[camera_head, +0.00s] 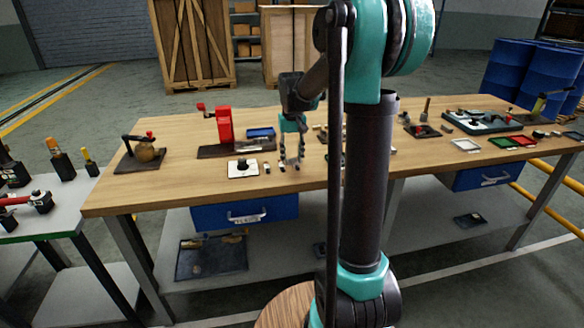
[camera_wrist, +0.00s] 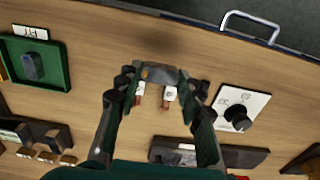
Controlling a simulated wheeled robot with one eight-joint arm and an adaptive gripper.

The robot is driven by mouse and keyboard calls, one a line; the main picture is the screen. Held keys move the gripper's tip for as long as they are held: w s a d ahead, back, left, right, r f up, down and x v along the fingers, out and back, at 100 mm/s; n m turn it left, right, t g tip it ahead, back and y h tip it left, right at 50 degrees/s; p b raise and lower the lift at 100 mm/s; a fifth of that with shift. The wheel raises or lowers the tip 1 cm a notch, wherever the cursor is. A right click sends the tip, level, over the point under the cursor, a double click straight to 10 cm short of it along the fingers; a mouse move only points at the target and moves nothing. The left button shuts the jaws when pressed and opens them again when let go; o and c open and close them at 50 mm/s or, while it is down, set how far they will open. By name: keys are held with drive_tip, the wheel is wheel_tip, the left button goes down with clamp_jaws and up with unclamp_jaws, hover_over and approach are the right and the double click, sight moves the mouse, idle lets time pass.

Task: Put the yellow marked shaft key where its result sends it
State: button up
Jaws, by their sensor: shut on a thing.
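My gripper (camera_wrist: 158,76) is shut on a dark grey block-like shaft key (camera_wrist: 162,73) with a small orange-yellow mark near its left end. The key lies across between the two fingertips, above the wooden bench; whether it touches the bench I cannot tell. In the head view my gripper (camera_head: 291,162) points down over the front part of the bench, and the key is too small to make out. A green tray (camera_wrist: 69,70) with a label above it holds another dark key-like piece (camera_wrist: 32,66) at the left of the wrist view.
Two small white-topped pieces (camera_wrist: 169,94) stand just below the held key. A white plate with a black knob (camera_wrist: 239,116) is right of my gripper. A red press (camera_head: 225,124) stands behind.

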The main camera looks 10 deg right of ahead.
sight(292, 164)
drive_tip(key=shift+f, duration=2.3)
drive_tip(key=o, duration=0.9)
drive_tip(key=shift+f, duration=0.1)
drive_tip(key=shift+c, duration=0.2)
drive_tip(key=o, duration=0.5)
drive_tip(key=shift+c, duration=0.2)
